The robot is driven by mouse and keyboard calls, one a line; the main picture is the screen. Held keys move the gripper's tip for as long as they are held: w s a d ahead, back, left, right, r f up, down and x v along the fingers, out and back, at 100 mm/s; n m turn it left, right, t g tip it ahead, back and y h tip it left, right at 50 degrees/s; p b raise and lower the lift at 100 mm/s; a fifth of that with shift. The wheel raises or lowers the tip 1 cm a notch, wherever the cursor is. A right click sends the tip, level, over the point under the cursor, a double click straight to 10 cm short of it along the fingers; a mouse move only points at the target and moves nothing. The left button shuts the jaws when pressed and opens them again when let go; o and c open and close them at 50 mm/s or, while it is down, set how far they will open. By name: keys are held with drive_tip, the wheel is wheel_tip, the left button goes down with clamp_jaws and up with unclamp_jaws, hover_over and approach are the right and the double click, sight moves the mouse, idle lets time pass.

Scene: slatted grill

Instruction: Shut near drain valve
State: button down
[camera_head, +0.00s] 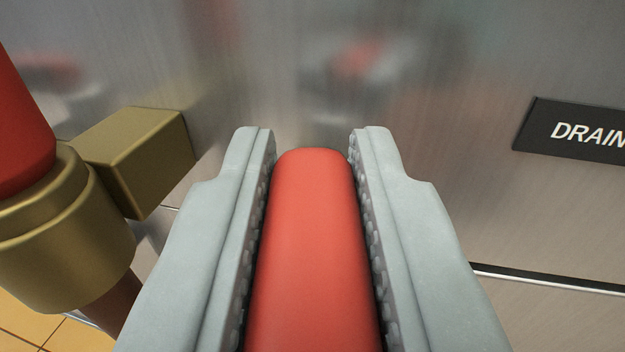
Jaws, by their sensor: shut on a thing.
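My gripper (313,150) is shut on a red handle (312,230), which lies lengthwise between its two grey ribbed fingers. The handle's rounded far end shows between the fingertips, and its near end runs out of the picture at the bottom. At the left, a brass valve body (65,240) joins a square brass block (135,155) against the steel panel. A red part (20,130) stands on top of the brass body and is cut off by the left edge. Any link between the held handle and the brass body is out of view.
A brushed steel panel (440,110) fills the background, with blurred red and grey reflections. A black sign reading "DRAIN" (575,130) is at the right, cut off by the edge. A dark seam (550,281) runs below it. Orange floor tiles (25,325) show at the lower left.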

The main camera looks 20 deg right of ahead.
drive_tip(key=n+y, duration=0.2)
drive_tip(key=y, duration=0.1)
drive_tip(key=d+n+t+y, duration=0.1)
drive_tip(key=n+y, duration=0.1)
drive_tip(key=y, duration=0.1)
drive_tip(key=shift+s+d+y, duration=0.1)
drive_tip(key=shift+y, duration=0.3)
drive_tip(key=shift+d+n+g+y, duration=0.2)
drive_tip(key=shift+n+g+y, duration=0.15)
drive_tip(key=shift+n+y, duration=1.2)
drive_tip(key=shift+d+n+g+y, duration=0.3)
drive_tip(key=shift+n+y, duration=0.75)
drive_tip(key=shift+y, duration=1)
drive_tip(key=shift+a+g+y, duration=0.1)
drive_tip(key=shift+g+y, duration=0.15)
drive_tip(key=shift+y, duration=0.05)
drive_tip(key=c, duration=1.3)
unclamp_jaws()
drive_tip(key=shift+a+h, duration=0.1)
drive_tip(key=shift+h, duration=0.3)
